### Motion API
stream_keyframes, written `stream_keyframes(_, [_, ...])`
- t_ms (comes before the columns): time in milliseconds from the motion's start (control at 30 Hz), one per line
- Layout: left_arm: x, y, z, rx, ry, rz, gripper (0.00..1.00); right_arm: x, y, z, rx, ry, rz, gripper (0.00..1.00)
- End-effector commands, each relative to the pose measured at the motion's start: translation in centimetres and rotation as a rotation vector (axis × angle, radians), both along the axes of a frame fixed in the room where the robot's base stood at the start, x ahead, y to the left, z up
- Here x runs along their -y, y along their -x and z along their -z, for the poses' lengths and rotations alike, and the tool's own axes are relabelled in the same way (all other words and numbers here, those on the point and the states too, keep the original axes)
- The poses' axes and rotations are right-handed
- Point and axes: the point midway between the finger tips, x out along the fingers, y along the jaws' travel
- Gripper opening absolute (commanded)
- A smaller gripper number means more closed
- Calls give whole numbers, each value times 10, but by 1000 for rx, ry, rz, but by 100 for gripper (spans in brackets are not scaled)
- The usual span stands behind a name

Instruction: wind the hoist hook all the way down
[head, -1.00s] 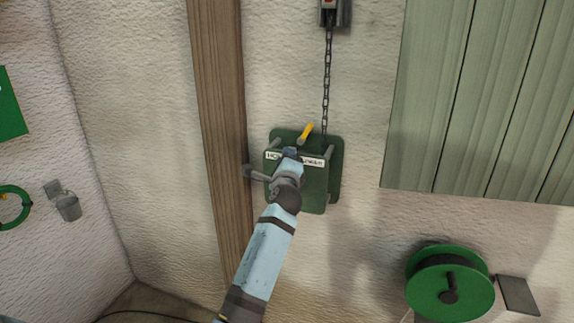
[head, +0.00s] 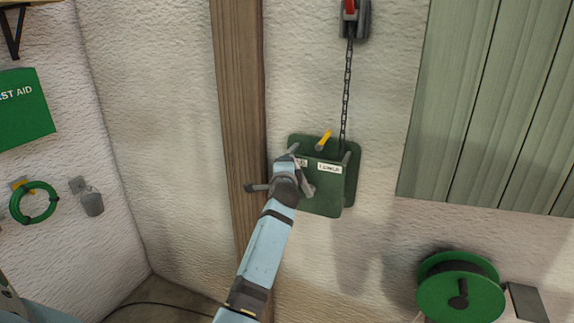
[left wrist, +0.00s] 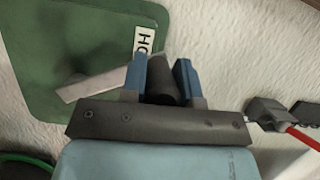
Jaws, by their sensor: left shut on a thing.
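The green hoist box (head: 322,200) is mounted on the wall, with a label reading "LOWER" (head: 329,168) and another partly hidden by my gripper. A yellow lever (head: 323,140) sticks out at its top. A chain (head: 346,95) runs up from the box to a grey block with a red part (head: 350,8) at the picture's top edge; I cannot tell the hook's full shape. My left gripper (head: 289,164) is at the box's left side. In the left wrist view its blue fingers are shut on a dark round crank grip (left wrist: 162,92), beside a pale crank bar (left wrist: 92,84).
A wooden post (head: 238,120) stands just left of the box. A green hose reel (head: 460,290) is at lower right, below grey-green panels (head: 490,110). A green coil (head: 35,203) and a first aid box (head: 25,110) hang on the left wall.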

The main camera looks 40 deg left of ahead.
Motion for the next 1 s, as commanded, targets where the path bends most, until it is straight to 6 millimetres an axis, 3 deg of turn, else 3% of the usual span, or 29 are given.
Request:
stream_keyframes(333, [-1, 0, 0, -1, 1, -1, 0, -1, 2, 4, -9, 0, -1, 43])
stream_keyframes(367, [-1, 0, 0, -1, 1, -1, 35, -1, 2, 4, -9, 0, -1, 43])
stream_keyframes(433, [-1, 0, 0, -1, 1, -1, 51, -1, 3, 4, -10, -1, -2, 43])
stream_keyframes(467, [-1, 0, 0, -1, 1, -1, 54, -1, 2, 3, -9, -1, -2, 43])
stream_keyframes(767, [1, 1, 1, 0, 0, 0, 54, -2, 1, 0, -3, -3, -2, 43])
stream_keyframes(1000, [21, 29, 2, 0, 0, 1, 54, -3, 1, 6, -3, -5, -3, 43])
